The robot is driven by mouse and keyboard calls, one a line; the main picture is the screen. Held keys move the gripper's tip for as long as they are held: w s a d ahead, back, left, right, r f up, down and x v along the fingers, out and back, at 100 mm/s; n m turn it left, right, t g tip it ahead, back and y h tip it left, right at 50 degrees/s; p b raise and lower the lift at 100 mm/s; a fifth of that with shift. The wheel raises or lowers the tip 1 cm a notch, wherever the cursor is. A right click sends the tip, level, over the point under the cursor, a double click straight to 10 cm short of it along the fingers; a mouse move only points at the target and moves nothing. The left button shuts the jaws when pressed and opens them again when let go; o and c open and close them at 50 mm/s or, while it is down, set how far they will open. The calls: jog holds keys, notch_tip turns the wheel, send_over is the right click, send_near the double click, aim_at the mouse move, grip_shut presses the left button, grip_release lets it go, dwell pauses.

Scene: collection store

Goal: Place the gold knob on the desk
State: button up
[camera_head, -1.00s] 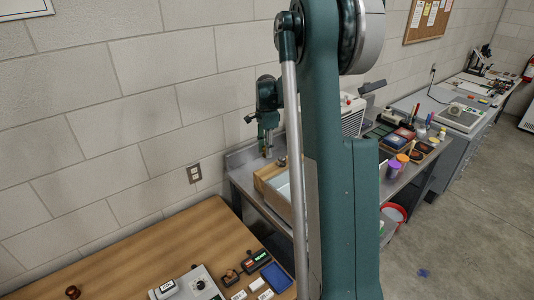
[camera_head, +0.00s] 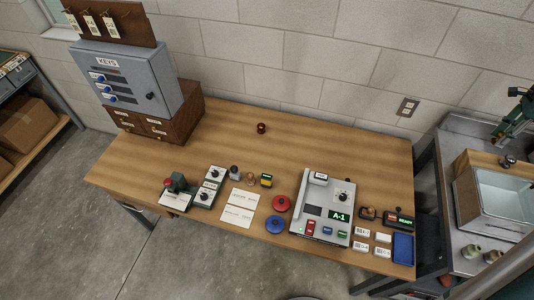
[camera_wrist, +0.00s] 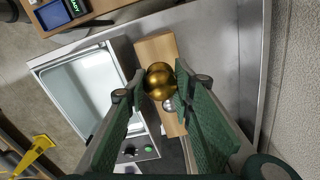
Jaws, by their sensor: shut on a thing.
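The gold knob (camera_wrist: 158,82) is a shiny round ball between my fingertips in the wrist view. My gripper (camera_wrist: 160,84) is shut on it, above a wooden strip beside a glass-topped box. In the head view my gripper (camera_head: 507,138) is partly seen at the right edge, over the metal bench; I cannot make out the gold knob clearly there. The desk (camera_head: 330,125) is a wood-topped table filling the middle of the head view. A corner of the desk (camera_wrist: 95,10) also shows at the top left of the wrist view.
A grey control panel (camera_head: 325,190), red disc (camera_head: 281,203), blue disc (camera_head: 275,225) and small instruments occupy the desk's front. A key cabinet (camera_head: 125,80) stands at its left. The back has free room around a small dark-red knob (camera_head: 262,128). The glass-topped box (camera_head: 495,195) is on the bench.

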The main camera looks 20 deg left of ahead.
jog(key=w+a+f+n+b, duration=0.2)
jog(key=w+a+f+n, duration=0.15)
jog(key=a, duration=0.75)
jog(key=w+a+f+n+b, duration=0.2)
jog(key=a+f+b, duration=0.15)
jog(key=a, duration=0.85)
jog(key=w+a+f+n+b, duration=0.1)
jog(key=w+a+f+n, duration=0.3)
jog(key=a, duration=0.7)
jog(key=s+a+f+n+b, duration=0.2)
jog(key=a+f, duration=0.2)
jog(key=a, duration=0.7)
jog(key=s+a+f+n+b, duration=0.2)
jog(key=s+a+f+n, duration=0.1)
jog(key=a, duration=0.9)
jog(key=s+a+f+n+b, duration=0.2)
jog(key=a+f, duration=0.3)
jog(key=a, duration=0.6)
jog(key=shift+s+a+f+n+b, duration=0.2)
jog(key=shift+s+a+n+b, duration=0.15)
jog(key=shift+n, duration=0.3)
jog(key=shift+f, duration=0.1)
jog(key=shift+f+b, duration=0.6)
jog(key=shift+f, duration=2.45)
jog(key=shift+f+b, duration=0.35)
jog(key=shift+f, duration=1.5)
